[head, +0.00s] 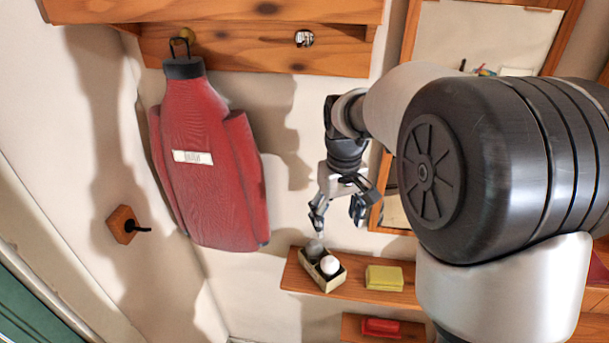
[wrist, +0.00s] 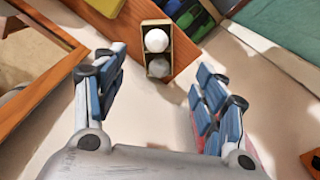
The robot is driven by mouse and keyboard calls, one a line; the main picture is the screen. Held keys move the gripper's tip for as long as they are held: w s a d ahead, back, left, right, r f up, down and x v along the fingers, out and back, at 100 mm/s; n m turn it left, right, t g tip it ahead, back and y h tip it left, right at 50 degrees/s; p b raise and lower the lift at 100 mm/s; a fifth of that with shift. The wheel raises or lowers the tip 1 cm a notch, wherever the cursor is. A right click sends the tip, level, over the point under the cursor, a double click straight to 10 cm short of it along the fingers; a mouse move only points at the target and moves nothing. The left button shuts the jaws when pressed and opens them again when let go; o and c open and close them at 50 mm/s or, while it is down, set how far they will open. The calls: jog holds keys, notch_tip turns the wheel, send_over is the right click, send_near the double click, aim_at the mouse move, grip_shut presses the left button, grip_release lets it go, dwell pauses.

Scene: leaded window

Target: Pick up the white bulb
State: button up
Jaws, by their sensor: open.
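The white bulb (head: 329,265) sits in one compartment of a small open box (head: 333,282) on a wooden shelf. A grey bulb-like object (head: 314,248) sits in the other compartment. In the wrist view the white bulb (wrist: 156,40) is in the far half of the box (wrist: 170,57), and the grey object (wrist: 159,68) is in the near half. My gripper (head: 339,222) is open and empty, above the box and apart from it. In the wrist view the box lies beyond and between the spread fingers (wrist: 160,88).
A yellow block (head: 384,278) lies on the shelf (head: 354,287) right of the box. A red item (head: 381,327) lies on a lower ledge. A red garment-like bag (head: 210,155) hangs from a wooden rail (head: 255,52) at left. Open space surrounds my gripper.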

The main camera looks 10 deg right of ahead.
notch_tip(320, 180, down, 2)
jog(key=w, duration=0.2)
send_over(330, 259)
notch_tip(330, 259, down, 11)
jog(key=shift+s+f+b, duration=0.1)
jog(key=shift+b, duration=0.25)
jog(key=shift+f, duration=3)
jog(key=c, duration=0.8)
